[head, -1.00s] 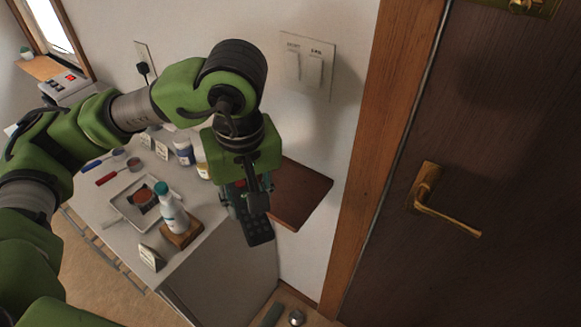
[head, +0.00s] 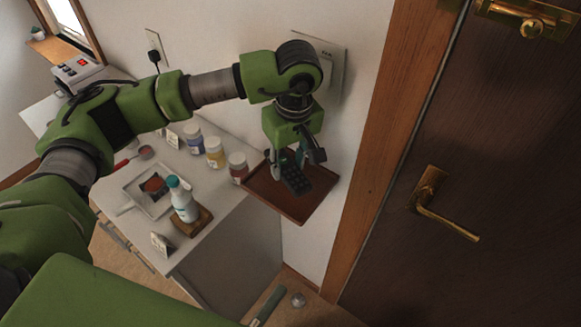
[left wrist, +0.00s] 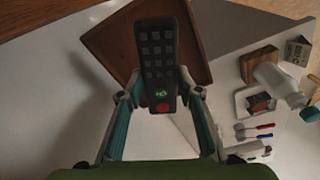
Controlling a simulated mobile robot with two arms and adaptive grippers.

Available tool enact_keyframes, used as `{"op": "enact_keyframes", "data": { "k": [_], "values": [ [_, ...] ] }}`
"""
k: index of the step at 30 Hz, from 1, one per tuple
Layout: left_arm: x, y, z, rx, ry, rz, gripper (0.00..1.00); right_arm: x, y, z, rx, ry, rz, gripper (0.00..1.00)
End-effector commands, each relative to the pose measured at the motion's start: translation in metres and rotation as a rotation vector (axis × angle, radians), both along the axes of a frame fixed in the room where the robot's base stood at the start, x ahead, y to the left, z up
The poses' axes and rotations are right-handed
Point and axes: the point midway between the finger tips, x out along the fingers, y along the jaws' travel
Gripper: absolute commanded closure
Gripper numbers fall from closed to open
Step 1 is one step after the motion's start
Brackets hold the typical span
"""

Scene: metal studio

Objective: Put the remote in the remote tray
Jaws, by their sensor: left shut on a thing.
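The remote (head: 296,181) is dark with a grid of buttons. In the left wrist view the remote (left wrist: 157,55) also shows a red button and a green mark near the fingers. My left gripper (head: 298,160) is shut on the remote's upper end, and the remote hangs down from it. The fingers of the left gripper (left wrist: 160,98) also show on both sides of the remote in the left wrist view. The remote tray (head: 310,207) is a brown tray at the wall, and the remote is over it. I cannot tell whether they touch. My right gripper is not in view.
A grey-white counter (head: 215,225) stands left of the tray. It holds a white bottle (head: 183,203) on a wooden block, and several jars, one (head: 238,167) close to the tray's edge. A switch plate (head: 335,70) is behind my arm. A brown door (head: 500,160) is on the right.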

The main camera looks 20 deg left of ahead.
Motion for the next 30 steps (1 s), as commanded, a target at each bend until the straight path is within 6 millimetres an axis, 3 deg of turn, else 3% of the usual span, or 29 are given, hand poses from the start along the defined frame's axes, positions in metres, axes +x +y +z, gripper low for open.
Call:
{"op": "enact_keyframes", "data": {
  "k": [12, 24, 25, 26, 30],
  "values": [
    [0.010, -0.003, -0.041, 0.000, 0.000, 0.000, 0.91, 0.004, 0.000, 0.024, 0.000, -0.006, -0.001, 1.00],
    [0.011, -0.003, -0.048, -0.001, -0.002, 0.000, 0.91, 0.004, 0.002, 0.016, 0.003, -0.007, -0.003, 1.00],
    [0.011, -0.003, -0.047, 0.000, -0.001, 0.000, 0.62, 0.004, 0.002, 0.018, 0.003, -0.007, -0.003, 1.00],
    [0.011, -0.003, -0.046, 0.000, -0.001, 0.000, 0.54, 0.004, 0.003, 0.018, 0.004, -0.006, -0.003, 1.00],
    [0.011, -0.002, -0.046, -0.001, -0.001, 0.000, 0.50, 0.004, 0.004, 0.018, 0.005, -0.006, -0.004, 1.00]
  ]
}}
